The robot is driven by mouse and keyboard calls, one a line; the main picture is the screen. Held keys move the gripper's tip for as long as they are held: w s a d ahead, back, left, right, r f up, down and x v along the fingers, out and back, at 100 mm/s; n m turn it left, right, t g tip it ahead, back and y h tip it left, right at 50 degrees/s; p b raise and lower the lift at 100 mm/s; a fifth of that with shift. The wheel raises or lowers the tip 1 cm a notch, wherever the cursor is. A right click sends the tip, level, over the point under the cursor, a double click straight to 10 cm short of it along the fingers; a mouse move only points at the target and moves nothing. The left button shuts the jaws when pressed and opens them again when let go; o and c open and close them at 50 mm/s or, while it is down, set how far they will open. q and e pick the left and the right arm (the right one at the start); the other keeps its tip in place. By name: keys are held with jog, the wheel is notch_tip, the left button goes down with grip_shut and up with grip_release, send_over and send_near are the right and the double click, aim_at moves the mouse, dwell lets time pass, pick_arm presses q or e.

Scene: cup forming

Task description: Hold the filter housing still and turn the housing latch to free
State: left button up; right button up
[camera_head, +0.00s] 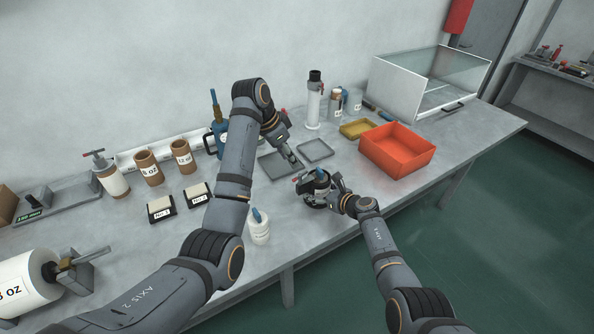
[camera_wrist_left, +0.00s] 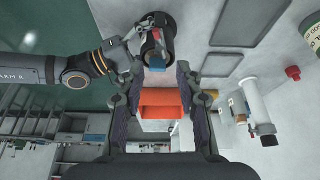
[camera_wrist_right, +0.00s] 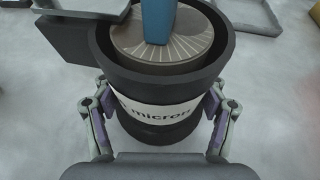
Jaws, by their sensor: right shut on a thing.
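The filter housing (camera_head: 318,190) is a dark round canister standing near the table's front edge. In the right wrist view it (camera_wrist_right: 158,128) has a white band reading "micron", a blue upright piece (camera_wrist_right: 157,20) over its ribbed round top, and a dark block at its upper left. A small red part (camera_head: 296,179) shows beside it; I cannot tell which part is the latch. My right gripper (camera_wrist_right: 158,100) is shut on the housing, one finger on each side of the band. My left gripper (camera_head: 298,164) is open and empty, above and behind the housing.
Two shallow grey trays (camera_head: 315,150) lie behind the housing. An orange bin (camera_head: 398,150) stands to the right, with a yellow tray (camera_head: 356,129) behind it. The table between housing and bin is clear.

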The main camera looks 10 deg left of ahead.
aim_at(299, 174)
pick_arm(q)
jog(key=x, duration=1)
jog(key=shift+d+f, duration=0.1)
jog(key=shift+f, duration=0.25)
grip_shut()
